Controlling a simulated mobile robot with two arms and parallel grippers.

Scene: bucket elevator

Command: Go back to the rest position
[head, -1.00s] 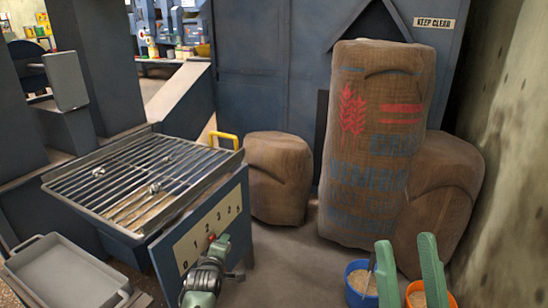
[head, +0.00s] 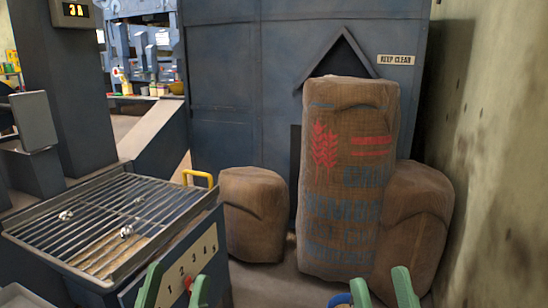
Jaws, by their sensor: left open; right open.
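My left gripper (head: 173,290) is at the bottom edge, left of centre. Its two green fingers point up and stand apart with nothing between them. They overlap the front of the blue box with the numbered scale (head: 190,262). My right gripper (head: 383,291) is at the bottom edge, right of centre. Its green fingers are apart and empty, in front of the sacks. Both wrists are below the picture.
A metal grate (head: 105,222) with small shiny pieces tops the box at left; a yellow handle (head: 198,177) is behind it. A tall printed sack (head: 345,180) stands between two smaller sacks (head: 255,215) (head: 415,220). A blue rim (head: 340,299) shows beside my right gripper.

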